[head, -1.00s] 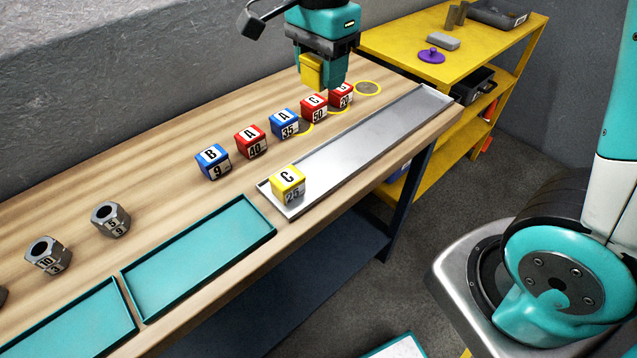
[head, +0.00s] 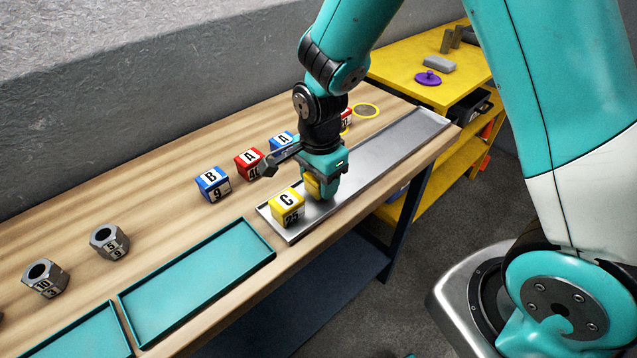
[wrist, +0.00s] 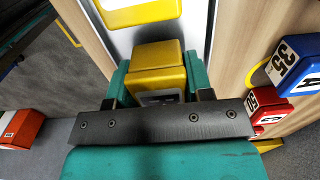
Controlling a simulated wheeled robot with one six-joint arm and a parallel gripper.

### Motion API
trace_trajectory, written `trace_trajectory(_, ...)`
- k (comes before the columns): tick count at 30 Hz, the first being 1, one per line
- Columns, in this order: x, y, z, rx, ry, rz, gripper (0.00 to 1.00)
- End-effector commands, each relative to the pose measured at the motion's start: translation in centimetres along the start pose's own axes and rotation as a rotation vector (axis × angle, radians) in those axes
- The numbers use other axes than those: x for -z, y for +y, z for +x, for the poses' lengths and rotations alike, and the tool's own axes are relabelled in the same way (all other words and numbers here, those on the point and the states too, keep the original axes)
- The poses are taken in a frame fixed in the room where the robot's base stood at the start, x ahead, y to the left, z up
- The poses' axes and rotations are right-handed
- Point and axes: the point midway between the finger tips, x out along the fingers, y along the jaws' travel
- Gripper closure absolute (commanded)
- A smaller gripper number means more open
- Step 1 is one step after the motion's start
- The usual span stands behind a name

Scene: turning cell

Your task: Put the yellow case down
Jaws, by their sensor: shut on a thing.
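My gripper (head: 322,190) is shut on a yellow case (head: 313,186). In the wrist view, the held yellow case (wrist: 157,66) sits between the two teal fingers of my gripper (wrist: 160,84). It is low over the near-left part of the silver tray (head: 391,146); I cannot tell whether it touches the tray. A second yellow case, marked C 25, (head: 287,207) stands on the tray's near-left end, just left of my gripper. The wrist view shows it beyond the held case (wrist: 138,10), with a gap between them.
A blue B case (head: 213,184), a red A case (head: 248,163) and a blue A case (head: 281,142) stand behind the tray. My arm partly hides other red cases. Teal trays (head: 200,272) and hex nuts (head: 109,242) are left. The tray's right stretch is clear.

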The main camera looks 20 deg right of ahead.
Motion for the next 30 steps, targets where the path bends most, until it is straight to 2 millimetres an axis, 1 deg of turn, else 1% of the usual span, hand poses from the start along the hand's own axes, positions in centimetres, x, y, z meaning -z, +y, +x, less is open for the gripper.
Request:
trace_trajectory(1, 0.0, 0.0, 0.6, -0.002, 0.0, 0.0, 0.81)
trace_trajectory(3, 0.0, 0.0, 1.1, 0.0, 0.0, 0.0, 0.81)
trace_trajectory(11, 0.0, 0.0, 1.3, 0.002, 0.0, 0.0, 0.81)
trace_trajectory(14, 0.0, 0.0, 1.6, 0.001, 0.0, 0.0, 0.81)
trace_trajectory(15, 0.0, 0.0, 1.6, 0.001, 0.0, 0.0, 0.49)
trace_trajectory(18, 0.0, 0.0, 1.5, 0.001, 0.0, 0.0, 0.28)
trace_trajectory(26, 0.0, 0.0, 1.4, 0.001, 0.0, 0.0, 0.28)
trace_trajectory(30, 0.0, -0.1, 0.4, 0.004, 0.0, 0.0, 0.28)
